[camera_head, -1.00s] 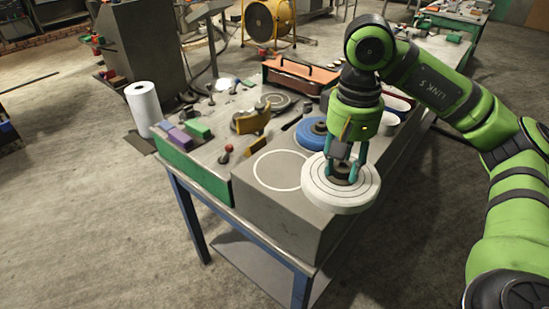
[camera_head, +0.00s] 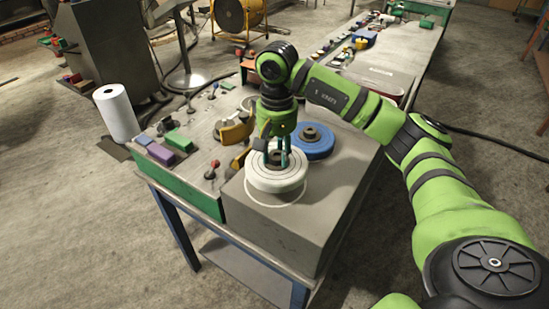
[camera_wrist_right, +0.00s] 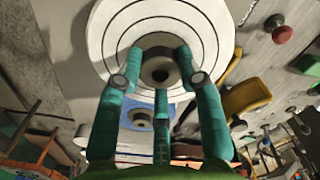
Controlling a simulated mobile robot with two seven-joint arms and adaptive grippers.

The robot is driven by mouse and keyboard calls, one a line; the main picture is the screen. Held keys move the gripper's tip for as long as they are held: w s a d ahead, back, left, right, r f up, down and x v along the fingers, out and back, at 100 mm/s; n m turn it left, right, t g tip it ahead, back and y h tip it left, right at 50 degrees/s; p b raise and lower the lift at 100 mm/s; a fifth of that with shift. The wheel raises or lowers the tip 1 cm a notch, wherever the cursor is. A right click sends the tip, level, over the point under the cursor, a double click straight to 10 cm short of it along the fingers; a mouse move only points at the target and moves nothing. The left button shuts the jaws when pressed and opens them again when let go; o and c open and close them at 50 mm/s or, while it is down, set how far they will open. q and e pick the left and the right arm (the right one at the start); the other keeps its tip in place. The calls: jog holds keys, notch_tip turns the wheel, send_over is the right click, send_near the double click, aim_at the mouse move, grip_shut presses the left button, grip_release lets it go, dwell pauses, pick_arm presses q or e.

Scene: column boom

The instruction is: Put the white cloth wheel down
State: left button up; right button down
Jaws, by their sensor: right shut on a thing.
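The white cloth wheel (camera_head: 262,181) is a thick pale disc with dark rings and a dark hub. My right gripper (camera_head: 278,158) is shut on its hub from above. The wheel lies level over the white ring (camera_head: 288,203) painted on the grey block (camera_head: 290,228), and the ring's near edge shows below it. I cannot tell whether the wheel touches the block. In the right wrist view the wheel (camera_wrist_right: 106,42) fills the top, with the gripper's fingers (camera_wrist_right: 160,78) around the hub. My left gripper is not in view.
A blue wheel (camera_head: 325,146) lies on the block, just behind and right of the white one. Green (camera_head: 179,140) and purple (camera_head: 161,154) blocks, knobs and a yellow part (camera_head: 234,133) crowd the bench on the left. A white roll (camera_head: 117,113) stands beyond it.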

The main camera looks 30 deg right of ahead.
aim_at(276, 165)
jog(key=shift+w+f, duration=0.15)
jog(key=shift+w, duration=0.15)
notch_tip(276, 165, down, 4)
jog(key=shift+s+r+p, duration=0.1)
jog(key=shift+r+p, duration=0.05)
jog(key=shift+p, duration=1.1)
jog(key=shift+f, duration=0.2)
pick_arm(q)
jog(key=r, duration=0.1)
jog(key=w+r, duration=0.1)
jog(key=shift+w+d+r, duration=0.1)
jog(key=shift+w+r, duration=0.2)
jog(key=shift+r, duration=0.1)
pick_arm(e)
jog(key=shift+f+b, duration=0.2)
jog(key=shift+b, duration=0.2)
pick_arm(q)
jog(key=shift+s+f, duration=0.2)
pick_arm(e)
jog(key=c, duration=0.8)
grip_release()
jog(key=shift+r, duration=0.1)
